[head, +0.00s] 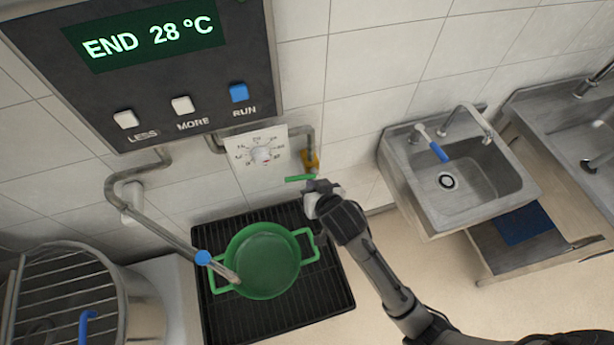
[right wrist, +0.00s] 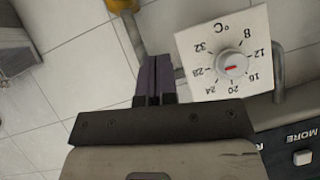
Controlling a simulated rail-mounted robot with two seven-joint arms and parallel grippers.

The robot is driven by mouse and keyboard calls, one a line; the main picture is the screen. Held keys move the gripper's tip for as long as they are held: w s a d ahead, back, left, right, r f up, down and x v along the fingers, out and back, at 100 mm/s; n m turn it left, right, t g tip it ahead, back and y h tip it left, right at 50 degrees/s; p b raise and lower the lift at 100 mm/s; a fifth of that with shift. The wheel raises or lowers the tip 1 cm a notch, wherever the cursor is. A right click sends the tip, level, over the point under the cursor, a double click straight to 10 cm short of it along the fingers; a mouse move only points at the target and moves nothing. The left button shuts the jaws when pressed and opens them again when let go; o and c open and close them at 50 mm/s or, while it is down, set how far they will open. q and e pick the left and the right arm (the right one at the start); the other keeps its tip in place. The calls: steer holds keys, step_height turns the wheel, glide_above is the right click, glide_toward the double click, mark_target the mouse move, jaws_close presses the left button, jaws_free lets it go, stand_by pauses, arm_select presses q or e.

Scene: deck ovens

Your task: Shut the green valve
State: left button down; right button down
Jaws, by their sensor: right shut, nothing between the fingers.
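In the right wrist view the shut fingers (right wrist: 155,80) point up the picture beside the dial plate, and part of the yellow valve body (right wrist: 122,4) shows at the top edge. The green handle does not show there. My left gripper is not in view.
A green pot (head: 266,262) stands on a black grate (head: 282,319) below the valve, with a spout pipe reaching it. The white dial plate (head: 248,140) is left of the valve. The control panel (head: 150,68) reads END 28 °C. A sink (head: 480,190) is at right.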

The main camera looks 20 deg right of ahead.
steer(key=s+f+b+x, duration=0.1)
steer(key=f+b+x, duration=0.1)
steer(key=x, duration=1)
steer(key=shift+a+f, duration=0.35)
steer(key=shift+a, duration=0.05)
